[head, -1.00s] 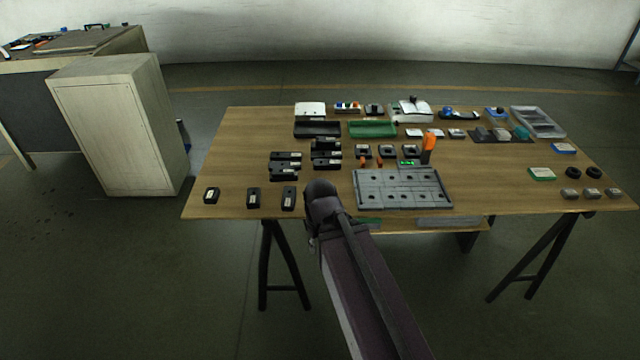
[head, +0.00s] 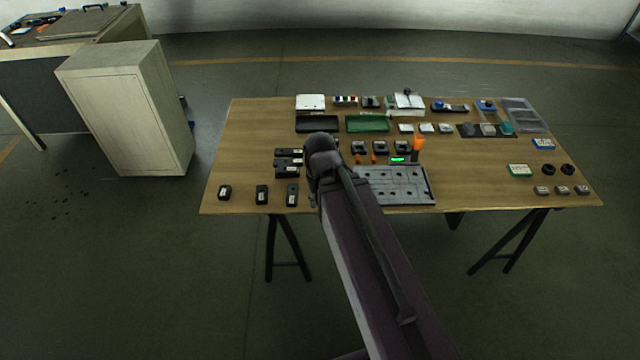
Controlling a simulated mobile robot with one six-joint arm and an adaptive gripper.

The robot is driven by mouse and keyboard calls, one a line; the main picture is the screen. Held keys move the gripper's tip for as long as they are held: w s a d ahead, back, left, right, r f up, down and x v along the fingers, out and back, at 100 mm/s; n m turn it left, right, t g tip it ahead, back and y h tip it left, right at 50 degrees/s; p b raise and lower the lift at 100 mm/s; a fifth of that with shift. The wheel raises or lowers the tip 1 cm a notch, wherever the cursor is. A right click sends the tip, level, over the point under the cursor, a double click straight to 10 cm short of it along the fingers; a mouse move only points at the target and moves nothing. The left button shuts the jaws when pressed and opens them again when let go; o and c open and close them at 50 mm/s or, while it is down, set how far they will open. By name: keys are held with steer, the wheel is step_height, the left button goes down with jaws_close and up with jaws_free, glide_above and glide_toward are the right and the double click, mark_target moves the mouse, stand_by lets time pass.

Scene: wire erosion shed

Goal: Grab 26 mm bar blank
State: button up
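I cannot tell which piece is the 26 mm bar blank, as the labels are too small to read. Dark labelled blocks stand at the table's front left: a left one (head: 224,192), a middle one (head: 262,194) and a right one (head: 292,194). More dark labelled blocks (head: 288,163) lie behind them, partly hidden by my arm. Small grey labelled pieces (head: 562,190) sit at the front right corner. My arm reaches up over the table's front edge. My gripper does not show in the head view.
The wooden table (head: 480,180) carries a grey holed plate (head: 400,186), an orange-topped device (head: 418,145), a black tray (head: 317,124), a green tray (head: 368,123) and a clear bin (head: 524,115). A pale cabinet (head: 128,110) stands left. The floor between is clear.

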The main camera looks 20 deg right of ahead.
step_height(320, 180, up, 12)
steer(key=p, duration=1)
steer(key=shift+p, duration=0.3)
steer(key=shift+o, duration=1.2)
